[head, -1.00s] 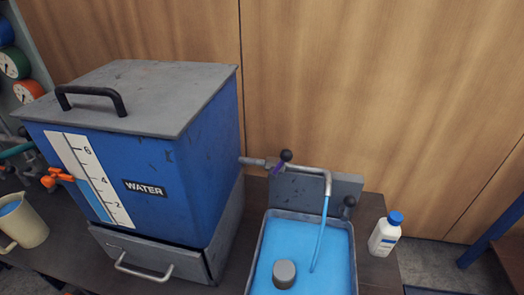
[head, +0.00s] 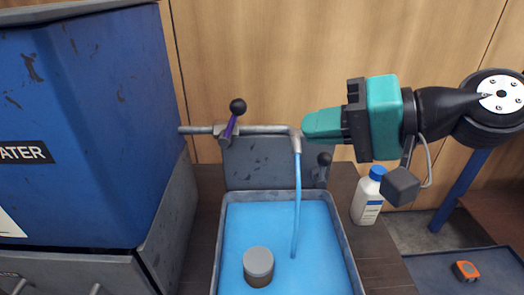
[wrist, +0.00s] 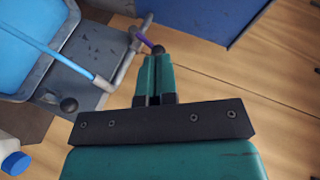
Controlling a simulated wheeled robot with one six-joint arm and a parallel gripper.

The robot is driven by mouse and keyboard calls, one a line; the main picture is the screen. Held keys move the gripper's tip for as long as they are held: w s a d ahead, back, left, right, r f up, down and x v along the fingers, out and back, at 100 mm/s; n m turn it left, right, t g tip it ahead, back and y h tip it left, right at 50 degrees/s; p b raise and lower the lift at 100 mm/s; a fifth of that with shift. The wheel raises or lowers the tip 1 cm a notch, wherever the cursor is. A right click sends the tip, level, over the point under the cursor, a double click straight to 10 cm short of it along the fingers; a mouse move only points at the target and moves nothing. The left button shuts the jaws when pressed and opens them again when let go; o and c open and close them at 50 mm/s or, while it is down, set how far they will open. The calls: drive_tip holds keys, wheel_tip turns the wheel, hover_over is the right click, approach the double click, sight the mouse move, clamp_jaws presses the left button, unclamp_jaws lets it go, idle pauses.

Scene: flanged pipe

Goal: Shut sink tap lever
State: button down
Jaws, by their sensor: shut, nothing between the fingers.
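The sink tap lever (head: 230,125) is purple with a black ball knob (head: 238,106), tilted up from the tap body on a grey pipe. Blue water (head: 297,205) runs from the spout into the sink basin (head: 348,255). My gripper (head: 306,125) is shut and empty, pointing left at the height of the spout bend, right of the lever. In the head view a gap shows between its tips and the knob. In the wrist view the knob (wrist: 158,50) lies just past the fingertips (wrist: 154,60), with the purple lever (wrist: 143,44) beside it; whether they touch cannot be told.
The blue water tank (head: 80,120) stands at the left. A second black knob (head: 324,158) sits below my gripper, by the grey back plate. A white bottle with a blue cap (head: 368,200) stands right of the basin. A grey cylinder (head: 258,262) is in the basin.

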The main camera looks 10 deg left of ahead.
drive_tip(key=w+a+f+m+t+y+b, duration=0.1)
drive_tip(key=w+f+m+t+y+b, duration=0.35)
drive_tip(key=w+f+m+b, duration=0.3)
drive_tip(key=p, duration=0.4)
approach(232, 123)
drive_tip(key=w+a+r, duration=0.4)
drive_tip(key=shift+w, duration=0.2)
drive_tip(key=shift+m+t, duration=0.25)
